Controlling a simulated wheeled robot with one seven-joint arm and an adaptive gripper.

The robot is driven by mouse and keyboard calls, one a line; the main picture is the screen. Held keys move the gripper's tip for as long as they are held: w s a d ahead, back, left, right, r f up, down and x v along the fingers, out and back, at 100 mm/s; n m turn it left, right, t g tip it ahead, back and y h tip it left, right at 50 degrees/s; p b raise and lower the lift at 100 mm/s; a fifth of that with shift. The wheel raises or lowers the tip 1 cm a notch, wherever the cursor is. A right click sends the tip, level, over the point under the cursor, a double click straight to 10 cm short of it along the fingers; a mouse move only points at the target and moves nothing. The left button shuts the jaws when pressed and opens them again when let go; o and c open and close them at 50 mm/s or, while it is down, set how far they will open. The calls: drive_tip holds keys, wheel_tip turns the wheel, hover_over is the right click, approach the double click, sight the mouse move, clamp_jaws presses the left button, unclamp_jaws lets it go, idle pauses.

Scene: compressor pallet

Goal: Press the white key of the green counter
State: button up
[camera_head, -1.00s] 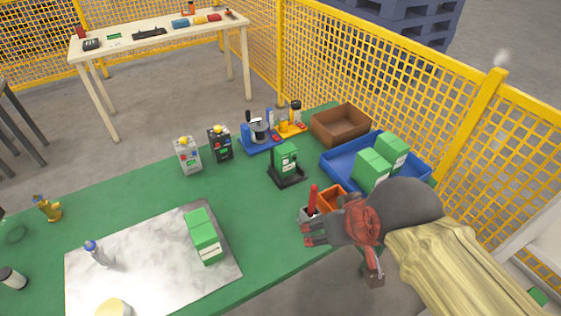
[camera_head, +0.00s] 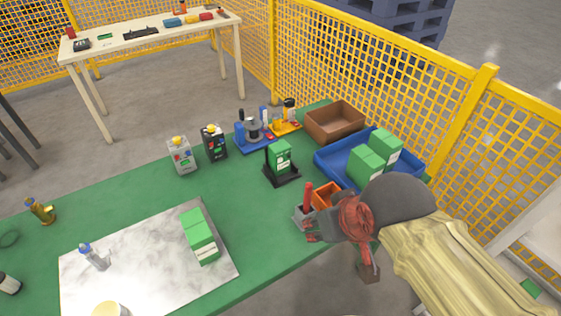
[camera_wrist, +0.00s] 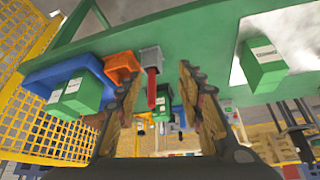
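The green counter (camera_head: 280,157) stands upright on a black base near the middle of the green table, with a pale marking on its front. Its white key is too small to make out. In the wrist view, a green body (camera_wrist: 163,94) beyond the red handle seems to be the counter, partly hidden. My gripper (camera_head: 313,230) is at the table's front right, nearer the camera than the counter and apart from it. In the wrist view my gripper (camera_wrist: 160,100) is open, with its two fingers wide apart and nothing held between them.
A grey box with a red handle (camera_head: 308,195) and an orange bin (camera_head: 327,194) stand close by my gripper. A blue tray (camera_head: 327,165) holds green boxes (camera_head: 367,163). A brown crate (camera_head: 335,122) is behind.

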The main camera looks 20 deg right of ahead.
clamp_jaws()
idle(1.6)
